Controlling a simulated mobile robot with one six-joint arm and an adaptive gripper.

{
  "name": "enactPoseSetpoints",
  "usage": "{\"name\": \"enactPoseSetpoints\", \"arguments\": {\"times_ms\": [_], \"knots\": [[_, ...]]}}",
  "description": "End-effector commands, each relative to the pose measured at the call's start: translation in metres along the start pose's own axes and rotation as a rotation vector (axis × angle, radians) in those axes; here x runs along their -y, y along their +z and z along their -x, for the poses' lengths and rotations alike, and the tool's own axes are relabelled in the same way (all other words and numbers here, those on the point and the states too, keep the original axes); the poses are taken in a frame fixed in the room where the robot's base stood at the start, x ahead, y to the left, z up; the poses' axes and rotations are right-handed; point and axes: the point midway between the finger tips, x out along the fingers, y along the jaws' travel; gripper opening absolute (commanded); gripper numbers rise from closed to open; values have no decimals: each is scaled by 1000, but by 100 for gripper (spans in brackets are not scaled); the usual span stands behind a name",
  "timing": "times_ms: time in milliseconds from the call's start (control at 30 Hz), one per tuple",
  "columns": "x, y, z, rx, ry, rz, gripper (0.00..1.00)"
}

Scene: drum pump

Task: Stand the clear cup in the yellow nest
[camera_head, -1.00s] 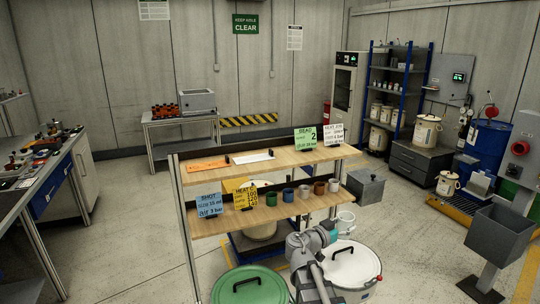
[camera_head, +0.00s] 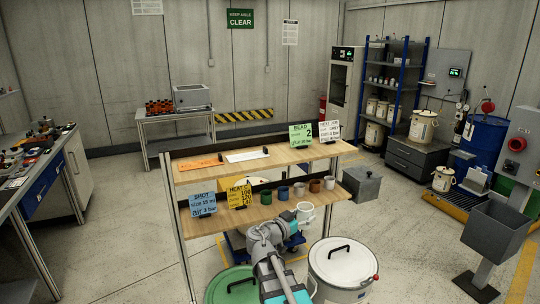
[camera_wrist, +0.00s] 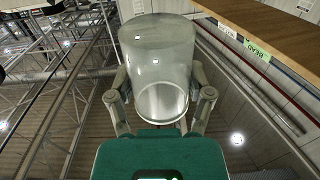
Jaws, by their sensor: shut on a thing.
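My gripper (camera_wrist: 161,103) is shut on the clear cup (camera_wrist: 157,55), with a finger on each side of it. In the wrist view the cup is see-through and empty, with a pale round end toward the gripper. In the head view the cup (camera_head: 305,212) looks whitish and is held in front of the right part of the lower shelf. My gripper's teal part shows just left of it, and the fingers are hard to make out there.
A two-level wooden rack (camera_head: 255,167) stands just ahead, with several small coloured cups and cards. A white lidded drum (camera_head: 342,268) and a green-lidded drum (camera_head: 232,286) stand close in front. A grey bin (camera_head: 497,226) is at right. Open floor lies between the white drum and bin.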

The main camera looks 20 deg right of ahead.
Motion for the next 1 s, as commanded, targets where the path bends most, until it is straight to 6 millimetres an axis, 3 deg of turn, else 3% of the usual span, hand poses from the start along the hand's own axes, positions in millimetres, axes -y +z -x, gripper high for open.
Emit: {"name": "enactPoseSetpoints", "arguments": {"times_ms": [367, 1000], "knots": [[10, -16, 2, 0, -31, 0, 48], [86, -117, 28, 0, -286, 2, 48]]}}
